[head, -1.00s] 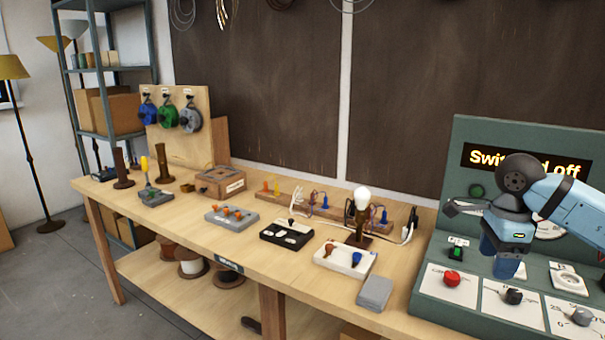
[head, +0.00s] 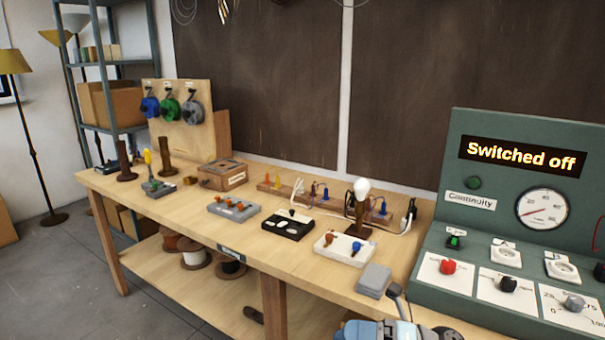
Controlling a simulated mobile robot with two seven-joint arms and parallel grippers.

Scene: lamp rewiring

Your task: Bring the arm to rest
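My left gripper is out of view. The green test panel (head: 468,249) stands at the right, and its display (head: 522,157) reads "Switched off". A lamp with a white bulb (head: 362,187) stands upright on the bench.
The wooden bench (head: 310,254) holds several trays. A white tray (head: 345,248) and a grey block (head: 374,280) lie nearest my arm. The panel front carries a red knob (head: 447,267) and dark knobs. The space above the panel is clear.

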